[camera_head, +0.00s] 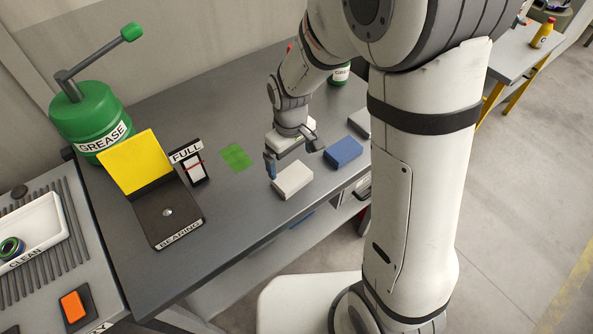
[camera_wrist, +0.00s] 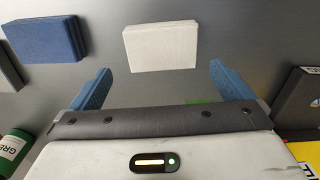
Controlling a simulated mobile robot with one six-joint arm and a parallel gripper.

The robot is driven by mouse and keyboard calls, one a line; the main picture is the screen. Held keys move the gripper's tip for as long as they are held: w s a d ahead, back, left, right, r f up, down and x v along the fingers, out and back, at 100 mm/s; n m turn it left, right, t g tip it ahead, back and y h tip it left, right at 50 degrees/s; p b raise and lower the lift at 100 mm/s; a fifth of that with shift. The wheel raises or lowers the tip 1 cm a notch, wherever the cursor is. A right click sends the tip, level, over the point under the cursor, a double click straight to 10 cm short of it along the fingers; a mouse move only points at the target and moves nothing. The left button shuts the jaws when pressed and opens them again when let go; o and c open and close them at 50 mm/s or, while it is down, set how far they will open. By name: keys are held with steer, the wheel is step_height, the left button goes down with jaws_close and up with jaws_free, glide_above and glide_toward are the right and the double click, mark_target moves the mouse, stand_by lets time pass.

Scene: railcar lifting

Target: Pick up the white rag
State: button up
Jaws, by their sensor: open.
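The white rag (camera_head: 292,179) is a flat, block-shaped pale piece lying on the grey workbench, near its front edge. In the wrist view the white rag (camera_wrist: 160,46) lies ahead of the fingertips, roughly centred between them. My gripper (camera_head: 291,158) is just behind the rag and above the bench in the head view. Its blue fingers are wide apart and empty, and it also shows in the wrist view (camera_wrist: 160,80). The rag is fully visible in the wrist view, with a gap between it and the fingers.
A blue block-shaped rag (camera_head: 343,152) lies right of the white one, with a grey one (camera_head: 359,122) beyond it. A green patch (camera_head: 236,157) marks the bench. Left stand a black bearing stand with a yellow plate (camera_head: 135,162) and a green grease pot (camera_head: 88,112).

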mark_target(292, 175)
steer(key=shift+s+f+p, duration=0.2)
steer(key=shift+f+p, duration=0.55)
steer(key=shift+f, duration=2.75)
steer(key=shift+c, duration=0.2)
steer(key=c, duration=0.7)
steer(key=shift+o, duration=0.2)
step_height(292, 175, up, 10)
steer(key=b, duration=0.1)
